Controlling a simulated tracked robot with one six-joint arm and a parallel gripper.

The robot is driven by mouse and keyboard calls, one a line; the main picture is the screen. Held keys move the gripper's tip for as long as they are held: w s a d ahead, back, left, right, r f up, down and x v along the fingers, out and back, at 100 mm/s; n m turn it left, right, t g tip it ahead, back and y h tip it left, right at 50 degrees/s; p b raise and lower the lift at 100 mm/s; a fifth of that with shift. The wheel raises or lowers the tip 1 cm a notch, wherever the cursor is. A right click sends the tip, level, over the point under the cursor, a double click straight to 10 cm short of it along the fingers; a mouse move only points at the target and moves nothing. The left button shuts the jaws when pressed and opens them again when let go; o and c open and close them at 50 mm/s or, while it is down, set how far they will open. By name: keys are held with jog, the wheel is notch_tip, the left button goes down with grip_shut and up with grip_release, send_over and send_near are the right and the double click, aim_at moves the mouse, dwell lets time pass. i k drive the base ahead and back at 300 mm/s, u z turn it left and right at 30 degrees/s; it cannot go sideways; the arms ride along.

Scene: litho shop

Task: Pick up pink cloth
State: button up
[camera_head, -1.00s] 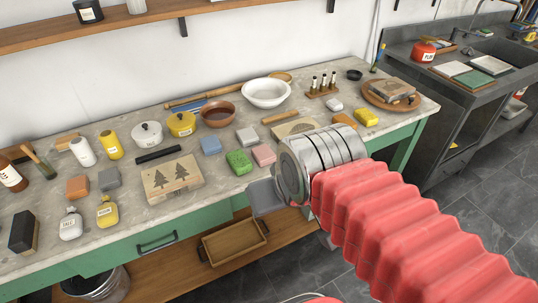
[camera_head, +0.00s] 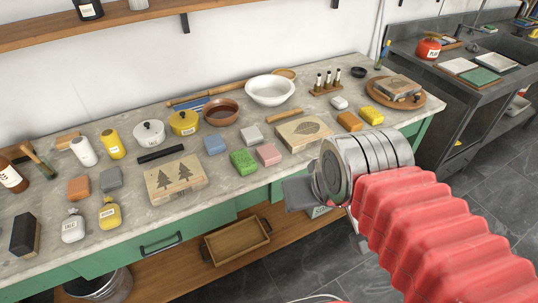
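The pink cloth (camera_head: 268,154) is a small folded block lying on the grey worktop. It sits just right of a green cloth (camera_head: 243,161) and in front of a light grey one (camera_head: 250,133). My gripper (camera_head: 302,194) is at the table's front edge, to the right of and nearer than the pink cloth, apart from it. A grey finger part shows at its left end. The rest of the jaw is hidden behind the metal wrist, so its opening cannot be made out.
A wood block with an oval print (camera_head: 304,131) lies right of the pink cloth, and one with trees (camera_head: 176,179) to the left. A blue cloth (camera_head: 215,145) and a brown bowl (camera_head: 221,111) are behind. A wooden tray (camera_head: 237,241) sits on the lower shelf.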

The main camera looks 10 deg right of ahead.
aim_at(268, 155)
jog(key=i, duration=0.5)
jog(key=u, duration=0.8)
jog(key=k, duration=0.45)
jog(key=u, duration=0.2)
jog(key=i, duration=0.5)
